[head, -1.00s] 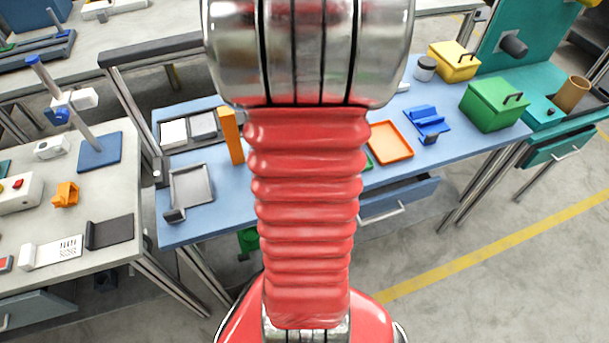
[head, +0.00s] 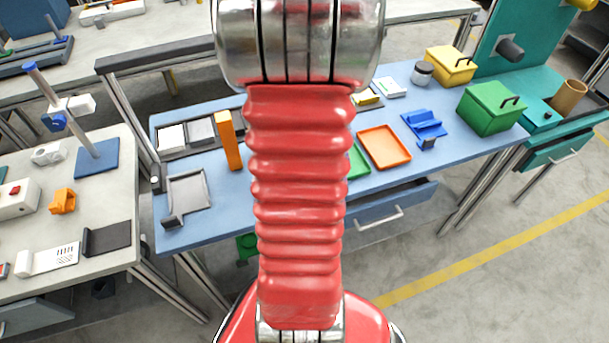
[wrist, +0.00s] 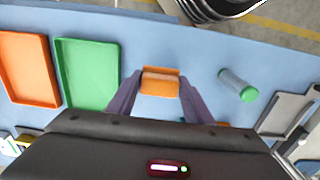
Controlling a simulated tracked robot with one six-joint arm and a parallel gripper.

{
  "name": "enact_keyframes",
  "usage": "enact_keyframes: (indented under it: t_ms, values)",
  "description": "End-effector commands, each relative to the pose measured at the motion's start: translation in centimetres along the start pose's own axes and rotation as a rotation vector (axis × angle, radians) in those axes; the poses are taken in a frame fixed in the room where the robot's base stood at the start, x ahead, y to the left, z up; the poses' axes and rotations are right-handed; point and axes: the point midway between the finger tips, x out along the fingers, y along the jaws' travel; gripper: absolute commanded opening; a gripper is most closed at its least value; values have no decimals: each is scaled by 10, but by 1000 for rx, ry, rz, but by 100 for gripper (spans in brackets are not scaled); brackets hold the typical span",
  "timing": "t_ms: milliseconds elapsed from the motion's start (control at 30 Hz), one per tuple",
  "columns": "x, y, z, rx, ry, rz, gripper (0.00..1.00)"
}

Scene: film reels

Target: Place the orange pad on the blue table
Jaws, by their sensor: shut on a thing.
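The orange pad (wrist: 160,82) is a small orange block in the wrist view. My gripper (wrist: 158,88) is shut on it, with one purple finger at each side. The blue table (head: 290,190) runs across the middle of the head view, and its light blue top (wrist: 205,55) lies behind the pad in the wrist view. The pad is over the table top; I cannot tell whether it touches it. In the head view my red arm hides the gripper and the pad.
An orange tray (wrist: 28,68) and a green tray (wrist: 88,72) lie left of the gripper in the wrist view. A vial with a green cap (wrist: 238,85) and a grey tray (wrist: 285,112) are to the right. An orange upright block (head: 229,140) stands on the table.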

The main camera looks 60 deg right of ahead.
Motion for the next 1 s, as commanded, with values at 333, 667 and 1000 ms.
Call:
enact_keyframes:
  t_ms: [333, 667, 1000]
  values:
    - [3, 0, 0, 1, 0, 0, 19]
    - [36, 0, 1, 2, -3, -1, 19]
    - [40, 1, 0, 2, 1, 0, 19]
